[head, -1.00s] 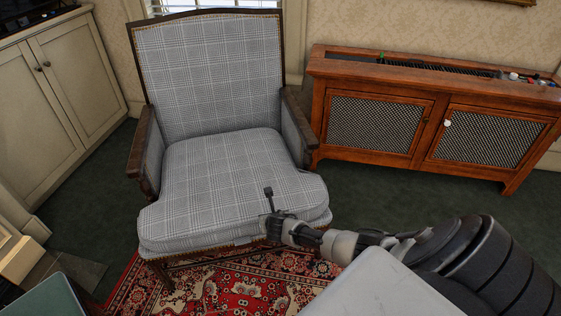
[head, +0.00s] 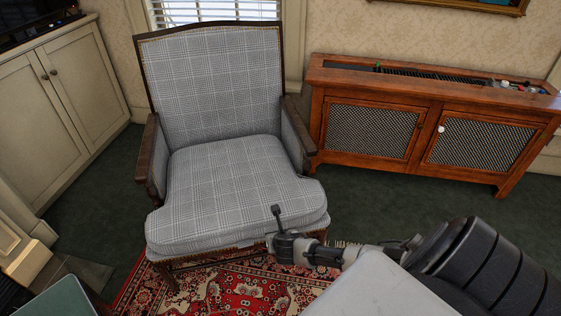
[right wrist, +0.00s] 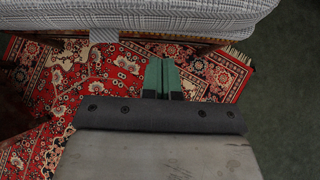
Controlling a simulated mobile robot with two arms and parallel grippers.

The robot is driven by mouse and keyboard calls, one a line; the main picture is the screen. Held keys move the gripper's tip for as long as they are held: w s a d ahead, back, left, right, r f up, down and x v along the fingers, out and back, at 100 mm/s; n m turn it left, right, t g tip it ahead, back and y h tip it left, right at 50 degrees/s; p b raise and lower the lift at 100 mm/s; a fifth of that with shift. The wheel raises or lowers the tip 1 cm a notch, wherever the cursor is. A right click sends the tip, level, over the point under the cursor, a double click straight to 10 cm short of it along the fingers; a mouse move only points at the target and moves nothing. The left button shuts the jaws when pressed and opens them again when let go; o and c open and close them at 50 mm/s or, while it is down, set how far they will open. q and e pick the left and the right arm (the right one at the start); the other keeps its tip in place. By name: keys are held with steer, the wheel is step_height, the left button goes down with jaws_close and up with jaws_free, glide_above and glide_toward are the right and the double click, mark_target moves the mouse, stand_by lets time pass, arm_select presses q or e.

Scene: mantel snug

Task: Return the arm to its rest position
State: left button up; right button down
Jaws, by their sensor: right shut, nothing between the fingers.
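My right arm comes in from the lower right in the head view. My right gripper (head: 276,211) shows small and dark in front of the seat of the plaid armchair (head: 230,190). In the right wrist view, the two green fingers of my right gripper (right wrist: 161,76) are together with nothing between them. They hang above the red patterned rug (right wrist: 70,90). The front edge of the armchair seat (right wrist: 190,15) lies beyond the fingertips, apart from them as far as I can tell. My left gripper is not in view.
A wooden cabinet (head: 425,128) with mesh doors stands at the back right, with small items on top. A cream cupboard (head: 60,100) stands at the left. A green-topped surface (head: 65,298) is at the lower left. Dark green carpet (head: 385,203) is clear between chair and cabinet.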

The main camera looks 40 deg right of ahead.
steer(key=shift+p+v, duration=0.3)
steer(key=shift+v, duration=1.2)
steer(key=shift+s, duration=0.1)
steer(key=s+a+f+m+g+y+p, duration=0.1)
steer(key=s+a+f+m+g+p, duration=0.1)
steer(key=s+f+m, duration=0.4)
steer(key=s+a+f+m+g+y+p, duration=0.1)
steer(key=s+a+f+m+g+p, duration=0.1)
steer(key=s+f+m, duration=0.5)
steer(key=s+a+f+m+g+p, duration=0.1)
steer(key=s+a+m, duration=0.2)
steer(key=s+m, duration=0.2)
steer(key=s+a+f+m+g+y+p, duration=0.1)
steer(key=s+m, duration=0.3)
steer(key=s, duration=0.7)
steer(key=s+a+f+m+y+p, duration=0.1)
steer(key=s+a+m, duration=0.3)
steer(key=s, duration=0.5)
steer(key=shift+a+f+m+g, duration=0.4)
steer(key=shift+f+m, duration=0.1)
steer(key=shift+m, duration=0.3)
steer(key=shift+s, duration=0.1)
